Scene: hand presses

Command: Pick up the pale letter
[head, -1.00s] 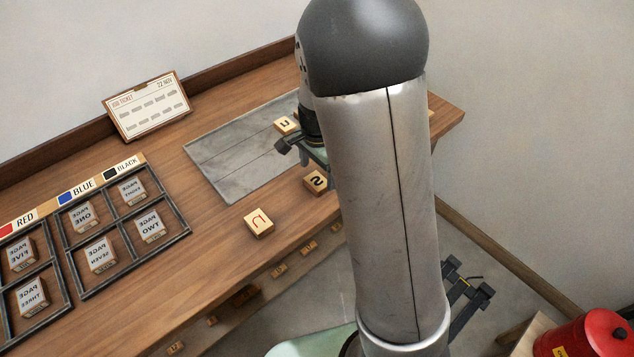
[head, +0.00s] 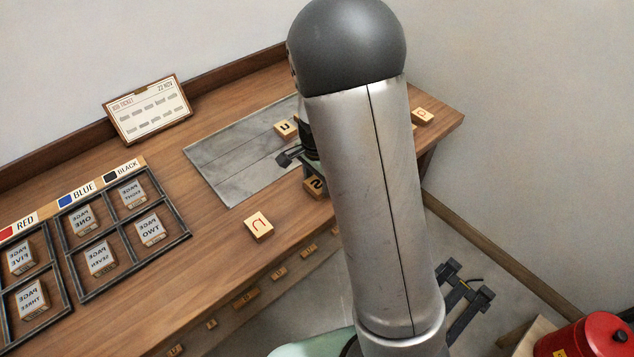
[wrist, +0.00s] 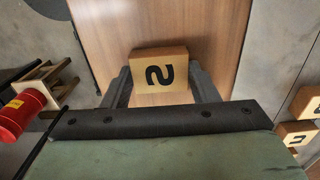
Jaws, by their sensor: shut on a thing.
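My gripper (wrist: 161,80) is shut on a wooden letter block (wrist: 160,62) with a black S-like or 2-like mark. One finger is against each side of it, over the bench top. In the head view this block (head: 314,189) is at the bench's front edge, partly hidden by my gripper. A paler block with a red U-like mark (head: 258,224) lies apart from it, to the left on the bench. Another black-marked block (head: 285,128) lies on the grey plate (head: 233,178). A further block (head: 422,116) is at the right, beyond my arm.
Trays with page blocks (head: 110,286) stand at the left under colour labels. A job ticket (head: 148,108) leans at the back. A red can (head: 590,338) stands at the lower right. Bare bench lies around the red-marked block.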

